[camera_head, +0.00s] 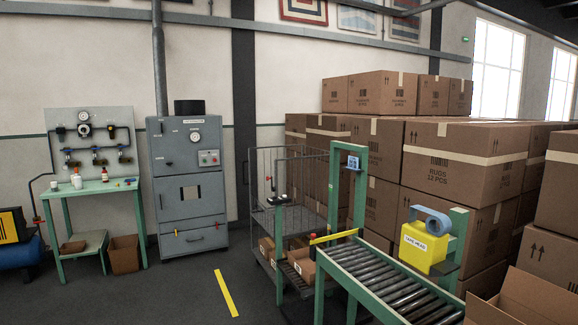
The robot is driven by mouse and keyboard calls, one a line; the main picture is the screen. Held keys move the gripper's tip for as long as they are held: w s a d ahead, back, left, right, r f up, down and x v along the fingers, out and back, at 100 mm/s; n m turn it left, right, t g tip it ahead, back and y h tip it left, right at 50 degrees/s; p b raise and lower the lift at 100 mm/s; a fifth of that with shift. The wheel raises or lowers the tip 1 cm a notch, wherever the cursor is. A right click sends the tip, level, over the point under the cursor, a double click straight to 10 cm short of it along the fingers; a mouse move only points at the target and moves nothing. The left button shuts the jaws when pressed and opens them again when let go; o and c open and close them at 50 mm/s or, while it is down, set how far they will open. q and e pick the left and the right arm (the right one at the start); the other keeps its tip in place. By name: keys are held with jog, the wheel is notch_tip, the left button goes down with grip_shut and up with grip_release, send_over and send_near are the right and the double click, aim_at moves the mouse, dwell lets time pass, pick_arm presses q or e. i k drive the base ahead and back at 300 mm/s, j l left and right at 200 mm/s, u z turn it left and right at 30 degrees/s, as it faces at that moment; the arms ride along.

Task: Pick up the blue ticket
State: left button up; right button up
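I cannot make out a blue ticket for certain. A small blue item (353,162) with pale marks is on the upper part of the green post beside the roller conveyor. It is too small to tell whether it is a ticket. Neither of my grippers is in view.
A green-framed roller conveyor (385,281) with a yellow tape head (422,248) stands at the front right. Stacked cartons (465,160) fill the right side. A wire cage cart (285,205), grey cabinet (189,185) and green bench (92,188) stand further left. Floor around the yellow stripe (226,293) is clear.

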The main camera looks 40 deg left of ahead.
aim_at(353, 161)
jog(key=u, duration=1.05)
jog(key=z, duration=0.45)
jog(key=i+j+z, duration=0.65)
jog(key=j+z, duration=0.15)
jog(key=j, duration=0.1)
